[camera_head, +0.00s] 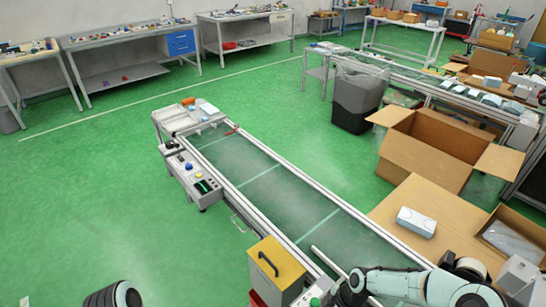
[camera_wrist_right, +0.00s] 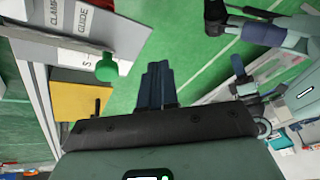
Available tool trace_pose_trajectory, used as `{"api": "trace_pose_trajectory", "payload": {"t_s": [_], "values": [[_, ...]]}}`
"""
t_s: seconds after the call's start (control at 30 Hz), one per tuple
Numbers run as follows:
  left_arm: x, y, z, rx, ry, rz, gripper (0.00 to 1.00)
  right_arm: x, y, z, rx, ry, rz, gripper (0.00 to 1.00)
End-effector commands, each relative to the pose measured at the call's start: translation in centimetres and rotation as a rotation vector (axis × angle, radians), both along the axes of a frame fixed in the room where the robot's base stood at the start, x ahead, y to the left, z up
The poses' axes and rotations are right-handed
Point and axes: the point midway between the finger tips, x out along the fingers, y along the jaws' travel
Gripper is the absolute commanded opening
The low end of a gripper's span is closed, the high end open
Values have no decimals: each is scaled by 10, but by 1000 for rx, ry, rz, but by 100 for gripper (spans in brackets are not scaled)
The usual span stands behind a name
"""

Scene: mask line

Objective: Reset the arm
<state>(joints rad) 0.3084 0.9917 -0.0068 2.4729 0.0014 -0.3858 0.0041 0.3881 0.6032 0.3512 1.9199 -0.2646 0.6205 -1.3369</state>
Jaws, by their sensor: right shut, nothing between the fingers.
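My right arm (camera_head: 420,284) reaches in from the bottom right of the head view, over the near end of the conveyor. In the right wrist view, my right gripper (camera_wrist_right: 156,85) is shut, with its dark fingers together and nothing between them. Green floor shows beyond the fingers. A pale jointed arm with dark parts (camera_wrist_right: 262,32) shows at the upper right of the wrist view; it may be my left arm, and I cannot make out its jaw opening. A dark ribbed part (camera_head: 112,294) at the bottom left of the head view looks like part of my left arm.
A conveyor (camera_head: 262,182) runs away from me. A yellow-topped box (camera_head: 277,264) and a control box (camera_head: 192,178) stand along its left side. On the right are an open cardboard box (camera_head: 425,150) and a white case (camera_head: 416,222) on a brown surface. The left floor is clear.

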Motion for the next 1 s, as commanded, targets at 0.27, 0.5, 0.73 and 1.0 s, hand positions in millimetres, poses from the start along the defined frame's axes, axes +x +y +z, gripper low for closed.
{"api": "trace_pose_trajectory", "payload": {"t_s": [0.27, 0.5, 0.73, 1.0], "values": [[4, -1, 9, -2, -6, -2, 0, -113, 37, -103, -46, 392, -896, 0], [6, -1, 13, -1, -8, -2, 0, -194, 32, -134, -177, 575, -1497, 0], [7, -1, 13, -1, -8, -2, 0, -212, 26, -138, -211, 599, -1651, 0], [7, -1, 13, -1, -8, -2, 0, -211, 26, -138, -209, 598, -1648, 0]]}}
